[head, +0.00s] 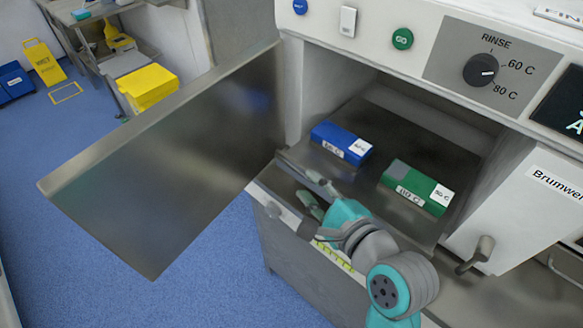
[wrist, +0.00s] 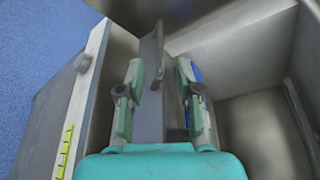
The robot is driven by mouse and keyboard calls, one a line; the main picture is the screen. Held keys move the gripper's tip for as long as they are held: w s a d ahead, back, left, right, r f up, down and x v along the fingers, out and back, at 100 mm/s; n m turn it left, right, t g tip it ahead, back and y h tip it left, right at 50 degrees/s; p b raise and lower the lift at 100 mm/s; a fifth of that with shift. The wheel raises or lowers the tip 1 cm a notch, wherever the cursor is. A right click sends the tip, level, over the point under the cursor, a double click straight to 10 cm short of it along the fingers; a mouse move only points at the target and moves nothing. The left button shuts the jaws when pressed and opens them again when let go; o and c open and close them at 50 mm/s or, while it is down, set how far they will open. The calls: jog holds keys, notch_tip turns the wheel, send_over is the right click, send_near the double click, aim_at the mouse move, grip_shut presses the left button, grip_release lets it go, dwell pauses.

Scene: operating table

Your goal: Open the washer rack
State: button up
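The washer rack (head: 352,192) is a grey metal tray inside the open washer chamber. It carries a blue box (head: 340,143) and a green box (head: 417,187), both with white labels. My gripper (head: 313,194) is at the rack's front left edge, in the chamber opening. In the wrist view my gripper (wrist: 158,88) has its two green fingers apart. A grey upright bar or edge (wrist: 152,60) shows between them, with gaps on both sides. The fingers hide part of the blue box. Whether a finger touches the bar is unclear.
The washer door (head: 170,165) hangs open at the left of the chamber. A lever handle (head: 477,255) juts out at the lower right. A control panel with a rinse dial (head: 481,70) is above. Blue floor (head: 225,245) is free at the left.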

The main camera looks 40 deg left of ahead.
aim_at(296, 172)
jog(key=x, duration=0.8)
grip_shut()
